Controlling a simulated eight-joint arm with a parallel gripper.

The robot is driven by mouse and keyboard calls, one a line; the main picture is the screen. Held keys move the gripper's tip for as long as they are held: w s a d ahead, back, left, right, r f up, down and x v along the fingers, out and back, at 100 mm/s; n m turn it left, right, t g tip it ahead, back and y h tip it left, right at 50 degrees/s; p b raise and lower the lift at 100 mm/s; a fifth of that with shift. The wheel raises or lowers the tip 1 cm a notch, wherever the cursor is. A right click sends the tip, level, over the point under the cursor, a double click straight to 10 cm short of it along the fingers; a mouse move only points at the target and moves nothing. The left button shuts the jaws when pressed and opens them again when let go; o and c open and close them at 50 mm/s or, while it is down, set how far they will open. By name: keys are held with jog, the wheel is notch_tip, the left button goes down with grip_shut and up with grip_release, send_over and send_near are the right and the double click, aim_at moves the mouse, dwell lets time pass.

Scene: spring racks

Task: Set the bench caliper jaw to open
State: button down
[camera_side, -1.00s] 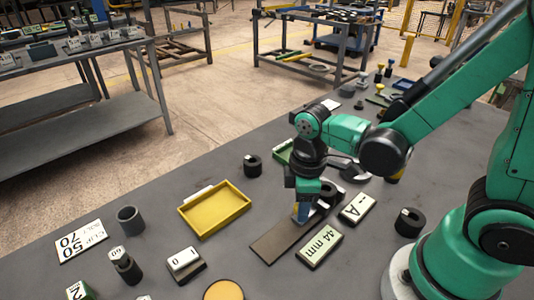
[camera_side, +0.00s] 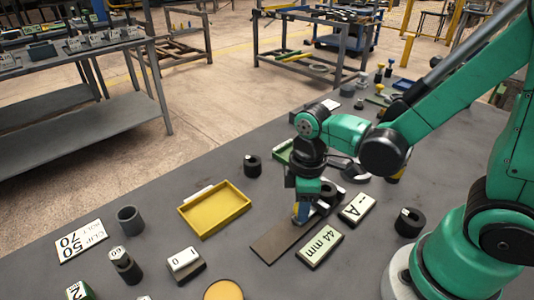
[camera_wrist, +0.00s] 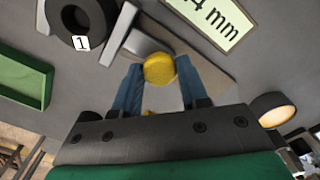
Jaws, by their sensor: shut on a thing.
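The bench caliper is a long flat dark plate (camera_side: 274,243) lying on the bench, with a grey jaw piece at its far end. In the wrist view its plate (camera_wrist: 212,72) runs behind my fingers, with a pale grey upright jaw (camera_wrist: 122,28) to the left. My gripper (camera_side: 301,217) points down over the far part of the plate. In the wrist view my gripper's blue fingers (camera_wrist: 159,84) are shut on a round yellow knob (camera_wrist: 159,67). My fingers and wrist hide much of the jaws in the side view, so their gap cannot be told.
A "44 mm" sign (camera_side: 321,246) lies close to the plate's right side, with an "A" sign (camera_side: 357,209) beyond it. A yellow tray (camera_side: 214,208) is to the left. A dark ring (camera_side: 409,222) stands at the right. Bare bench lies between tray and plate.

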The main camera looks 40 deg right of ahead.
jog(key=shift+a, duration=1.85)
jog(key=shift+c, duration=2.3)
grip_release()
jog(key=shift+r, duration=0.1)
jog(key=shift+r, duration=2.7)
jog(key=shift+d, duration=0.1)
jog(key=w+d+r+m+t, duration=0.2)
jog(key=d+r+m+t, duration=0.3)
jog(key=m, duration=0.4)
jog(key=shift+d+t, duration=0.8)
jog(key=shift+t, duration=0.3)
